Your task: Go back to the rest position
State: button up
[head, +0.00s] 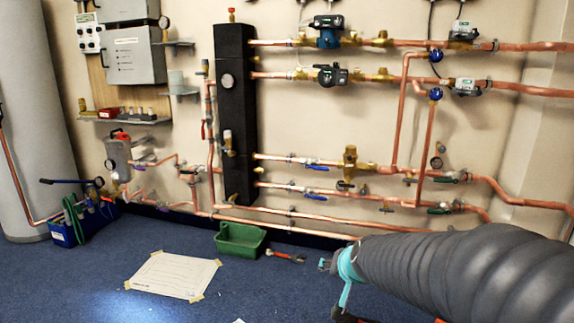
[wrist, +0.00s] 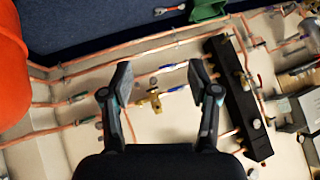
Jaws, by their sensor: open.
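My gripper (wrist: 157,92) is open in the wrist view, with its two dark fingers spread apart and nothing between them. Behind the gap the wrist view shows a brass valve (wrist: 149,103) on the copper pipework against the pale wall. In the head view my arm reaches in from the lower right, and part of my gripper (head: 337,268) shows at its end with a light-blue band beside it. The fingertips are not clear there. It appears apart from the pipes.
A black vertical manifold (head: 238,120) stands on the wall with copper pipes (head: 400,171) running right. A green tray (head: 241,240), a red-handled tool (head: 285,256) and a taped paper sheet (head: 172,276) lie on the blue floor. A blue toolbox (head: 82,222) stands left. An orange object (wrist: 12,65) fills the wrist view's left edge.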

jog(key=s+d+r+n+g+p, duration=0.1)
jog(key=s+r, duration=0.1)
jog(key=s, duration=0.6)
jog(key=s+d+r+n+g+h+p, duration=0.1)
jog(key=s+r, duration=0.1)
jog(key=s, duration=0.6)
jog(key=s+d+r+n+g+p, duration=0.1)
jog(key=s+d+r, duration=0.1)
jog(key=s, duration=0.7)
jog(key=shift+r, duration=0.4)
